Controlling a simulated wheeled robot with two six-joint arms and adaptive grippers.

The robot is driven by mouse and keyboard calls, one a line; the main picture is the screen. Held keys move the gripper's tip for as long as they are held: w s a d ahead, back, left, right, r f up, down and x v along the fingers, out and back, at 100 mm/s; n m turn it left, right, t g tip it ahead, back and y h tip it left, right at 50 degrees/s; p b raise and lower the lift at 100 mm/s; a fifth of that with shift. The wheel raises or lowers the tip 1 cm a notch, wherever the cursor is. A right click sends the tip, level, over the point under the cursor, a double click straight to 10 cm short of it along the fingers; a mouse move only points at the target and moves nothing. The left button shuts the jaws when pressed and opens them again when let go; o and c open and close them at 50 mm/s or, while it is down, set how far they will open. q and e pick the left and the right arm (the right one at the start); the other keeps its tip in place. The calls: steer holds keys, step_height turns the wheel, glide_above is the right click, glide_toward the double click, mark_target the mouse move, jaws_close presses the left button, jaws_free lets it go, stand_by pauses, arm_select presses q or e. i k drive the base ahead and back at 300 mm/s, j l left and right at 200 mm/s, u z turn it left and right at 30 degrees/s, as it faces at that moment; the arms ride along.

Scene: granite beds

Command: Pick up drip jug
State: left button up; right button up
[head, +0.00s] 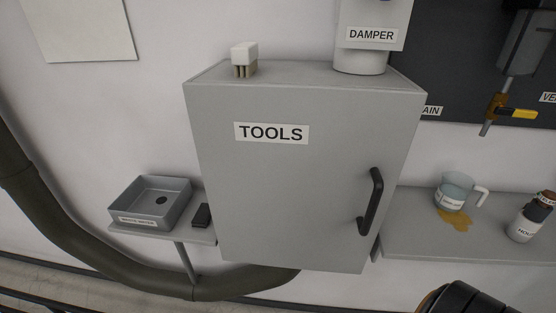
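The jug (455,190), clear with a white handle and a white label, stands upright on the grey shelf (430,243) at the right. A yellow-brown puddle (456,219) lies on the shelf at its front. No gripper touches the jug. A black rounded part at the bottom right edge looks like a piece of my arm; no fingertips show. My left gripper is not in view.
A closed grey TOOLS cabinet (290,180) with a black handle (371,202) stands left of the jug. Labelled bottles (525,221) stand on the shelf to its right. A grey basin (151,199) and a black block (201,215) sit on the left shelf.

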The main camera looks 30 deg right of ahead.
mark_target(455, 189)
steer(key=z, duration=1.95)
